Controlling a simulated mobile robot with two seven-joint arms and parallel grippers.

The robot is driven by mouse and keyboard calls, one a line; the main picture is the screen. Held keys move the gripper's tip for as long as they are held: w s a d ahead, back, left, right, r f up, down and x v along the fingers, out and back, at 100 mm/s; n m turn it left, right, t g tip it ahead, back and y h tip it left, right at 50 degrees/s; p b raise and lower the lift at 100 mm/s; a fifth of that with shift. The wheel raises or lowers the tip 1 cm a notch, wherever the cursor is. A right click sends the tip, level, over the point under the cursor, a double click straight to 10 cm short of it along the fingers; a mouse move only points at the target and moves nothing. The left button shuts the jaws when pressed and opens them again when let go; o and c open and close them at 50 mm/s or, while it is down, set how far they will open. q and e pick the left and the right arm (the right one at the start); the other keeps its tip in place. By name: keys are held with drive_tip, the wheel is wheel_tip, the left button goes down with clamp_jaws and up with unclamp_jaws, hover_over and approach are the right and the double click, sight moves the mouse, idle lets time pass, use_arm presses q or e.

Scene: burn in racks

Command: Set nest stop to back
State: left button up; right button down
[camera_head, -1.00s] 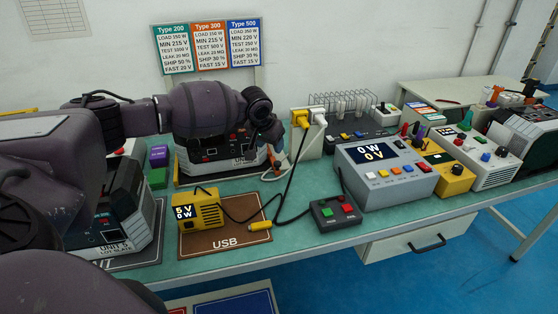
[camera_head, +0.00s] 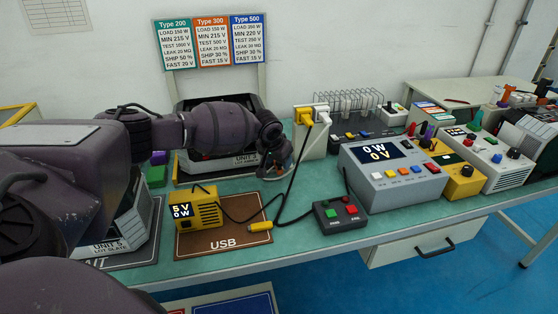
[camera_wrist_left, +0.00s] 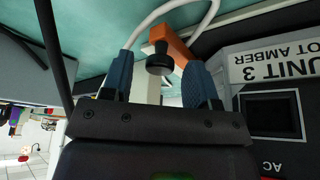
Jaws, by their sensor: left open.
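My left gripper (camera_wrist_left: 160,85) is open in the left wrist view, with a blue finger on each side. A black knob (camera_wrist_left: 159,62) on an orange bracket (camera_wrist_left: 173,42) lies between and just beyond the fingertips; I cannot tell if they touch it. This looks like the nest stop, but no label on it shows. Unit 3 (camera_wrist_left: 277,90) is beside it, its label upside down. In the head view my left gripper (camera_head: 277,165) is at the right front corner of a unit (camera_head: 215,164) that my arm partly covers. The stop cannot be made out there. My right gripper is out of view.
A yellow USB meter (camera_head: 200,208) sits on a brown mat (camera_head: 225,238), its cable trailing right. A grey power meter (camera_head: 392,172), a red-green button box (camera_head: 340,215) and a socket box (camera_head: 313,140) with plugs stand to the right. Some green bench (camera_head: 210,262) is bare in front.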

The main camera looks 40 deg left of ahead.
use_arm(q)
clamp_jaws()
drive_tip(key=w+d, duration=0.2)
drive_tip(key=w, duration=0.1)
drive_tip(key=shift+d, duration=0.4)
drive_tip(key=shift+w+d, duration=0.3)
drive_tip(key=shift+w, duration=0.1)
drive_tip(key=shift+r, duration=0.1)
drive_tip(key=shift+c, duration=2)
unclamp_jaws()
drive_tip(key=o, duration=0.4)
drive_tip(key=shift+w+d, duration=0.1)
drive_tip(key=shift+w, duration=0.05)
